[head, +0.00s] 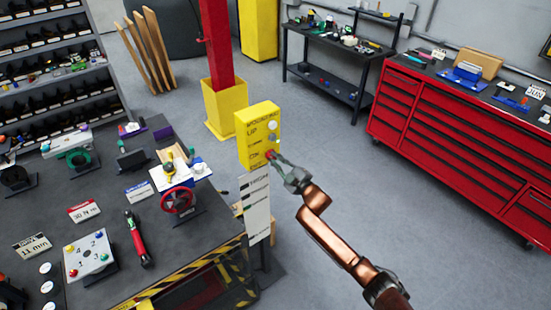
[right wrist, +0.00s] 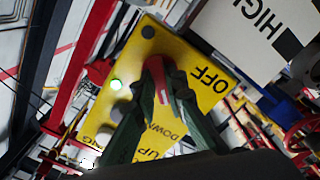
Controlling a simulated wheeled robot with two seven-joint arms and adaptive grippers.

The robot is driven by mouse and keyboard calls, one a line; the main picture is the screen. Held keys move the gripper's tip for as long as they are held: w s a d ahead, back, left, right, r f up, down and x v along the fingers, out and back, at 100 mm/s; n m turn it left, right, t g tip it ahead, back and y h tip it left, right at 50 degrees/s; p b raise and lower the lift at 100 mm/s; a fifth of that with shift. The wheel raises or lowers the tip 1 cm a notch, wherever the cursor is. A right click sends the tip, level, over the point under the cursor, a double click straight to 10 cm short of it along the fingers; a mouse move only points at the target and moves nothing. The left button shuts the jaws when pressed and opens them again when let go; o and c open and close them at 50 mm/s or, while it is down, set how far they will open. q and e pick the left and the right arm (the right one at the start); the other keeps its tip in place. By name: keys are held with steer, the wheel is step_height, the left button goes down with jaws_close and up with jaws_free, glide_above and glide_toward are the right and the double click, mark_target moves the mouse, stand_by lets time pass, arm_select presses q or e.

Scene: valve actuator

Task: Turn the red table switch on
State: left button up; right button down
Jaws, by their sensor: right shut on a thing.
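A yellow control box (head: 256,130) with UP, DOWN and OFF lettering stands at the table's far right edge. The red switch (head: 269,154) is low on its right-hand face, beside my right gripper (head: 275,159). In the right wrist view, the green fingers of my right gripper (right wrist: 158,88) are shut on the red switch (right wrist: 153,66), near the OFF lettering. The fingers hide part of the switch, so its exact angle is hard to tell. A green light (right wrist: 116,84) glows on the box (right wrist: 185,62). My left gripper is not in view.
A white label board (head: 256,207) stands just below the box, left of my right arm. The dark table (head: 110,270) holds a red valve wheel (head: 178,200) and several small items. A red post (head: 217,45) rises behind. The floor to the right is clear.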

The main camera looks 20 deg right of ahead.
steer(key=shift+f, duration=0.1)
stand_by(0.5)
steer(key=c, duration=2.2)
jaws_free()
steer(key=shift+c, duration=0.2)
steer(key=shift+s, duration=0.1)
steer(key=v, duration=1.2)
